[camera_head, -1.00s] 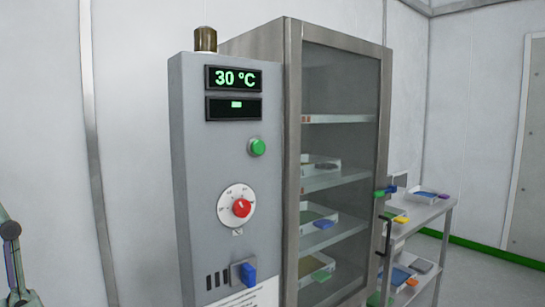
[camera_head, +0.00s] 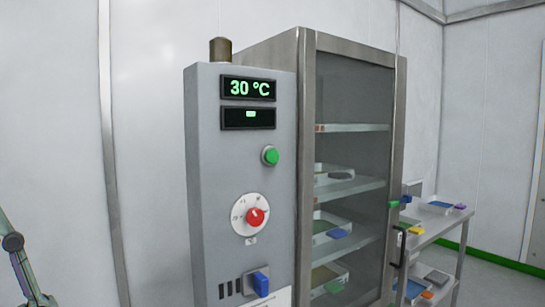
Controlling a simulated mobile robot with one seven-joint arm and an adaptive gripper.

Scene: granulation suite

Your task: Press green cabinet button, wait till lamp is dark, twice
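The green button (camera_head: 270,156) sits on the front of the grey control cabinet (camera_head: 210,180), below two small displays. The upper display (camera_head: 249,88) reads 30 °C. The lower display (camera_head: 248,117) shows one small green mark. The lamp (camera_head: 220,49) on top of the cabinet is a dull brown and looks unlit. A part of my arm (camera_head: 20,255) shows at the lower left edge, well apart from the cabinet. My gripper is not in view.
A red dial (camera_head: 256,218) and a blue switch (camera_head: 259,283) are below the button. A glass-door cabinet (camera_head: 311,170) with trays on shelves stands at the right. A steel cart (camera_head: 455,216) with trays stands beyond it. The wall at left is bare.

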